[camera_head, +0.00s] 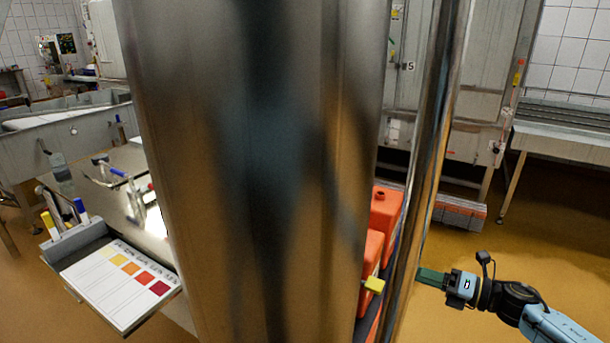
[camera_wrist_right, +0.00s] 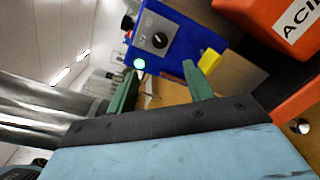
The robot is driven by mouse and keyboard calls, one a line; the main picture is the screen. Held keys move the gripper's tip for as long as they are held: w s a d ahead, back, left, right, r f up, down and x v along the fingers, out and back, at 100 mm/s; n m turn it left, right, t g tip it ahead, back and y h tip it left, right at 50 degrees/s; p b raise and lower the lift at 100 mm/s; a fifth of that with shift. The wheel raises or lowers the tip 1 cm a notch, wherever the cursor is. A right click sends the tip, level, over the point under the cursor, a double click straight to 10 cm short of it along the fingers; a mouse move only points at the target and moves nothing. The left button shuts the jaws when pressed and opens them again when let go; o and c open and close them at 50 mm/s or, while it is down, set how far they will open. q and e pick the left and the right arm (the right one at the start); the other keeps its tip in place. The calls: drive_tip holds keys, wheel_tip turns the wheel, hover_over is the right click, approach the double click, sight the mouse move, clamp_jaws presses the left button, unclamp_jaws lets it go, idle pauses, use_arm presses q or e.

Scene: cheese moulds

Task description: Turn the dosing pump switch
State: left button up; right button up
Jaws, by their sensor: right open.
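The dosing pump is a blue box (camera_wrist_right: 178,22) at the top of the right wrist view, tilted in the picture. On its face is a round black switch knob (camera_wrist_right: 159,40) with a pale mark, beside a lit green lamp (camera_wrist_right: 139,64). My right gripper (camera_wrist_right: 160,70) is open, its two green fingers apart and pointing toward the pump, with nothing between them. The knob shows beyond the fingertips, apart from them. In the head view my right gripper (camera_head: 431,278) is at the lower right, beside a metal pipe. The pump's face is hidden there. My left gripper is not in view.
A wide metal column (camera_head: 255,170) blocks the middle of the head view, with a thinner pipe (camera_head: 425,150) to its right. Orange containers (camera_head: 386,212) stand between them. A yellow piece (camera_wrist_right: 210,61) sits near the right finger. Open floor (camera_head: 540,240) lies at right.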

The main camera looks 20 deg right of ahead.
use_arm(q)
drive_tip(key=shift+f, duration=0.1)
